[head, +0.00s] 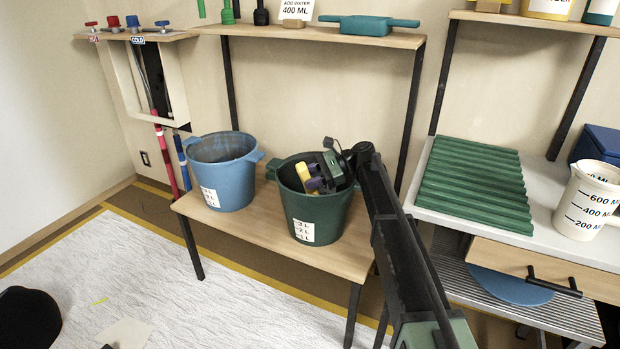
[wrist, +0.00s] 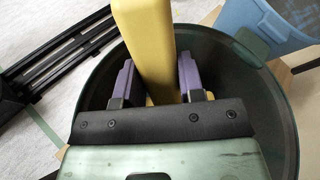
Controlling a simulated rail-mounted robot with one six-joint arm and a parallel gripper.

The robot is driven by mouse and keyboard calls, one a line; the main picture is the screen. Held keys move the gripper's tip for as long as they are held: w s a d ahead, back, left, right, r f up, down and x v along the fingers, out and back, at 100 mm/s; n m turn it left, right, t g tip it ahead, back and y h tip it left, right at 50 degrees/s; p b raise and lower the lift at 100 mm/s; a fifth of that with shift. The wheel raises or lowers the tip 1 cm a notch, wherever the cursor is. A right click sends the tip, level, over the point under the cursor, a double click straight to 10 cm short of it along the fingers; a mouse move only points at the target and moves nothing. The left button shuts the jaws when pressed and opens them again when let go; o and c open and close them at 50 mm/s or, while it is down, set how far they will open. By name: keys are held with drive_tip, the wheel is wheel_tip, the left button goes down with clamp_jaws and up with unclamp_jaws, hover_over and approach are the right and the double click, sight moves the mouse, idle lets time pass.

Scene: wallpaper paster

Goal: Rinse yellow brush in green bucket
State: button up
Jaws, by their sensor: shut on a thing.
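The green bucket (head: 318,219) stands on the small wooden table in the head view, with a white litre label on its front. Its rim also shows around my gripper in the wrist view (wrist: 290,105). My gripper (head: 316,185) reaches down into the mouth of the bucket. In the wrist view its purple fingers (wrist: 158,80) are shut on the yellow brush (wrist: 145,40), one on each side of its handle. A yellow part of the brush shows inside the bucket in the head view (head: 303,176). The brush's bristles and the inside bottom of the bucket are hidden.
A blue bucket (head: 222,172) stands left of the green one on the table (head: 262,226). A shelf (head: 330,36) is above. At right, a green ribbed tray (head: 474,180) and a white measuring jug (head: 588,200) stand on a counter.

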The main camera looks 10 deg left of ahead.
drive_tip(key=shift+f+b, duration=1)
drive_tip(key=shift+f, duration=0.1)
idle(0.5)
drive_tip(key=shift+d, duration=1.45)
drive_tip(key=shift+a+r, duration=0.15)
drive_tip(key=shift+a, duration=1.3)
idle(3.8)
